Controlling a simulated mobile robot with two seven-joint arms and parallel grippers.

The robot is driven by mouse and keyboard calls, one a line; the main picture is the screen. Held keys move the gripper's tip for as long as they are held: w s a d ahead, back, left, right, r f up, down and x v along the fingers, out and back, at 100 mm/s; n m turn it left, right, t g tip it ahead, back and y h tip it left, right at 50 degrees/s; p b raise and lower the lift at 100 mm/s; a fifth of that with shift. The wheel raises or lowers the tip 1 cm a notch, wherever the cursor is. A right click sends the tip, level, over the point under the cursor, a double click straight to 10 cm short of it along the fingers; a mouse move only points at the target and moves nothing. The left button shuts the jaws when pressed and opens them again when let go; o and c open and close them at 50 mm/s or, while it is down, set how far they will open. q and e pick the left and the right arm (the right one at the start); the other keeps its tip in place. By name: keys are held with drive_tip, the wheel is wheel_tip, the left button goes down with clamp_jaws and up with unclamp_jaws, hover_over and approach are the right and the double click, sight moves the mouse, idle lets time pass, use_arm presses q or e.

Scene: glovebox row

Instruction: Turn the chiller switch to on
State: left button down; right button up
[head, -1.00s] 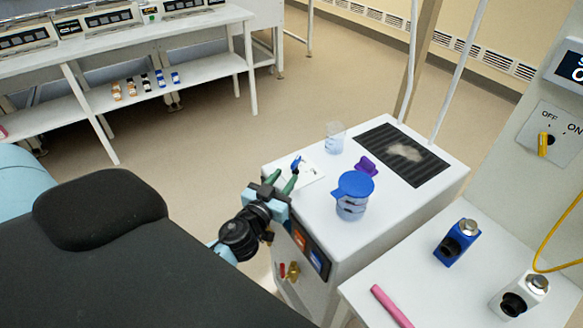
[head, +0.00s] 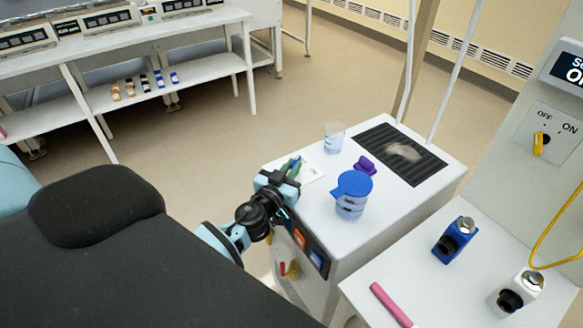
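The switch is a yellow knob (head: 539,143) on a pale plate (head: 553,133) marked OFF and ON, on the wall panel at the right edge. The knob's handle stands roughly upright in the picture, below the OFF mark and left of ON. Its exact setting is hard to tell. My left gripper (head: 291,168) is over the left edge of the white cabinet top, far to the left of the switch. Its greenish fingers are small and partly hidden by its body, so I cannot tell if they are open. My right gripper is not in view.
A blue-lidded jar (head: 351,195), a purple item (head: 365,165) and a clear beaker (head: 334,137) stand on the white cabinet (head: 400,222). A blue device (head: 455,240), a white device (head: 515,291) and a pink rod (head: 391,305) are on the right bench. A yellow cable (head: 548,232) hangs below the switch.

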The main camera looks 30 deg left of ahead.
use_arm(q)
drive_tip(key=shift+a+m+h, duration=0.1)
drive_tip(key=shift+m+h, duration=0.3)
drive_tip(key=shift+h, duration=0.3)
drive_tip(key=shift+a+m+h, duration=0.15)
drive_tip(key=shift+m+h, duration=0.45)
drive_tip(key=shift+h, duration=0.3)
drive_tip(key=m+h, duration=0.1)
drive_tip(key=h, duration=0.1)
drive_tip(key=m+h, duration=0.1)
drive_tip(key=shift+a+h, duration=0.3)
drive_tip(key=shift+h, duration=0.1)
drive_tip(key=shift+m+g+h, duration=0.6)
drive_tip(key=shift+m+h, duration=0.4)
drive_tip(key=shift+h, duration=0.2)
drive_tip(key=shift+w, duration=0.1)
drive_tip(key=c, duration=1.5)
unclamp_jaws()
